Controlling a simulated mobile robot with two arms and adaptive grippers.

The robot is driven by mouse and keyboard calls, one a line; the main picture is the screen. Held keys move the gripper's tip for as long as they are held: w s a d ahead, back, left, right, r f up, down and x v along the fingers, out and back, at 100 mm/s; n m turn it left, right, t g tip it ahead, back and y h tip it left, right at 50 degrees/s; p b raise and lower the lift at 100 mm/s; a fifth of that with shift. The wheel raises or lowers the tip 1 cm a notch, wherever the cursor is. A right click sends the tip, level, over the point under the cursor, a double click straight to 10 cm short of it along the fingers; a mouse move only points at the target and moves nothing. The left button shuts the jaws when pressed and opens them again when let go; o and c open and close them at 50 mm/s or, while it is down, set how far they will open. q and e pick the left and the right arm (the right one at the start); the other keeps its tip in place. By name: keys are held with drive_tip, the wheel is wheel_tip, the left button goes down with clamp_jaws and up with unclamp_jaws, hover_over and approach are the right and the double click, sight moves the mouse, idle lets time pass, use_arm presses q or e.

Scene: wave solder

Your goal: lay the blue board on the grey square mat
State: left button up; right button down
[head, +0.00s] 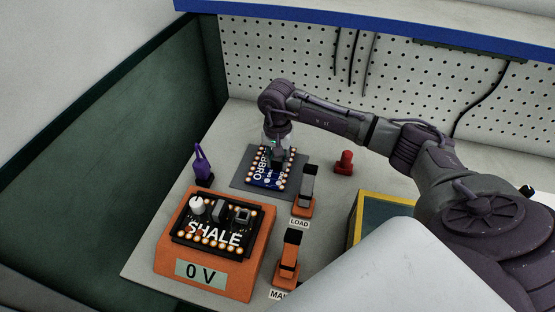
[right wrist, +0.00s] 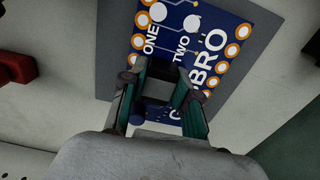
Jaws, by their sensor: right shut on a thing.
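The blue board (head: 262,181) has white lettering and gold-ringed pads along its edges. It is over the grey square mat (head: 238,182), which shows around it. My right gripper (head: 277,155) points down at the board's far part and is shut on it. In the right wrist view the gripper (right wrist: 163,92) covers part of the board (right wrist: 220,22), and the mat (right wrist: 112,45) shows beside it. The board looks about flat; I cannot tell whether it touches the mat or is slightly above it. My left gripper is not in view.
An orange unit (head: 205,269) with a black board (head: 215,222) and a "0 V" display stands in front. A purple clip (head: 202,160) is left of the mat. Orange-based levers (head: 304,205) and (head: 287,268) stand right. A red object (head: 344,162) and yellow-rimmed tray (head: 354,222) lie further right.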

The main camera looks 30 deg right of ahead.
sight(278, 160)
drive_tip(key=shift+f+b, duration=0.4)
drive_tip(key=shift+f, duration=0.1)
drive_tip(key=c, duration=0.8)
unclamp_jaws()
drive_tip(key=shift+r, duration=0.15)
wheel_tip(278, 160, up, 12)
drive_tip(key=shift+f, duration=0.1)
